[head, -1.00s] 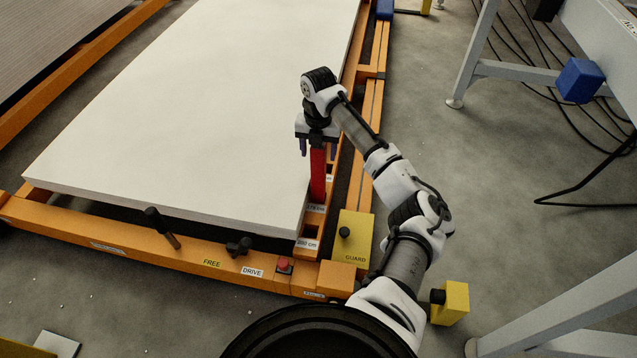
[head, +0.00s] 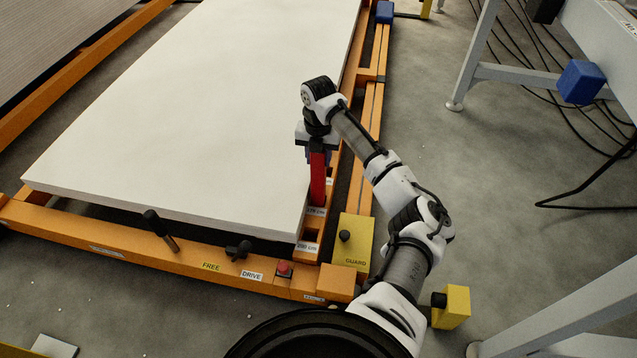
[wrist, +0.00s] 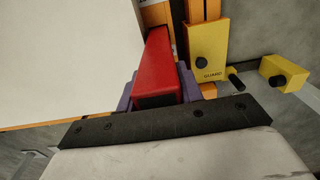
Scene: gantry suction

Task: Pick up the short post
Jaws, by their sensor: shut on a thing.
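The short post is a red upright bar (head: 318,180) at the right edge of the white panel, standing by the label marked 175 cm on the orange frame. My gripper (head: 317,155) is above it, pointing down, shut on its upper end. In the wrist view the red post (wrist: 158,70) lies between the two purple fingers of my gripper (wrist: 157,90). The post looks upright, and its lower end still meets the orange frame's slot area; whether it is seated there I cannot tell.
The white panel (head: 190,100) lies left of the post on the orange frame (head: 130,242). A yellow GUARD block (head: 352,240) stands in front to the right. A lever (head: 160,230), a knob (head: 238,250) and a red button (head: 284,268) line the front rail.

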